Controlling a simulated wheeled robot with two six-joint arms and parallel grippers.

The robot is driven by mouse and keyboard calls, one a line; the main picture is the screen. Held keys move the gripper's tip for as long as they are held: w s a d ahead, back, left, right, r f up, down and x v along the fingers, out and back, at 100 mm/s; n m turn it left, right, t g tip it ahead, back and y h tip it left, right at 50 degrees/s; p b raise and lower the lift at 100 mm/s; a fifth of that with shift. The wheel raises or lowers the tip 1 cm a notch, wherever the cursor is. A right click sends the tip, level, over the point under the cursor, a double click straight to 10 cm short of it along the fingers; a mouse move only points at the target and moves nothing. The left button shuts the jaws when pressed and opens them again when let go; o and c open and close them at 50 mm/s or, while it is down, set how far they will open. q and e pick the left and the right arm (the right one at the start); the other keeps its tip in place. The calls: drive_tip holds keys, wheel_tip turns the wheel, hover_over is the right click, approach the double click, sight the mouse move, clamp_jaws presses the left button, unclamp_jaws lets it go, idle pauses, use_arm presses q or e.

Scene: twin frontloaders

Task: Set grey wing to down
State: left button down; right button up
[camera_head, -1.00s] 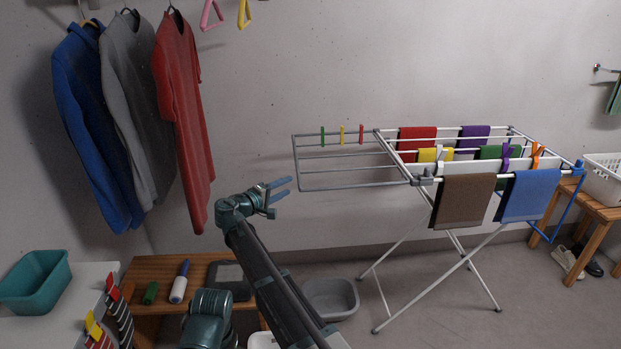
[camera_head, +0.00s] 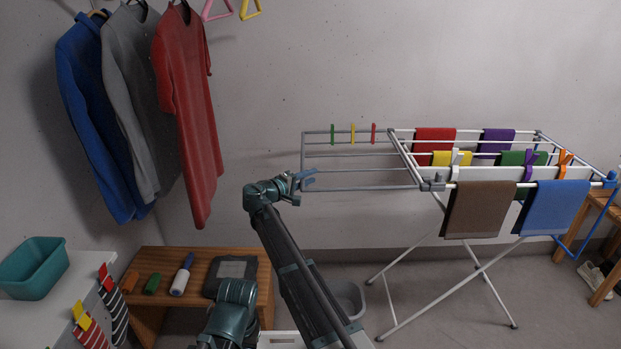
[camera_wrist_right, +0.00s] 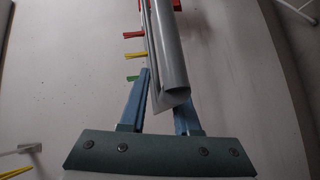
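The grey wing (camera_head: 360,187) of the drying rack (camera_head: 480,168) sticks out level to the left from the rack's white frame, with its outer bar at the left end. My right gripper (camera_head: 304,180) is at the wing's near left corner. In the right wrist view, a grey bar of the wing (camera_wrist_right: 168,55) runs between the two blue fingers of the right gripper (camera_wrist_right: 160,112). The fingers stand apart, and the bar covers part of the right finger. I cannot tell whether they touch the bar. My left gripper is out of view.
Green, yellow and red pegs (camera_head: 353,134) sit on the wing's far bar. Cloths, including a brown towel (camera_head: 478,210), hang on the white frame. A grey basin (camera_head: 351,297) stands on the floor below. A wooden bench (camera_head: 150,318) is at the left, under hanging shirts (camera_head: 187,110).

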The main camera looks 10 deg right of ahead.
clamp_jaws()
idle(1.1)
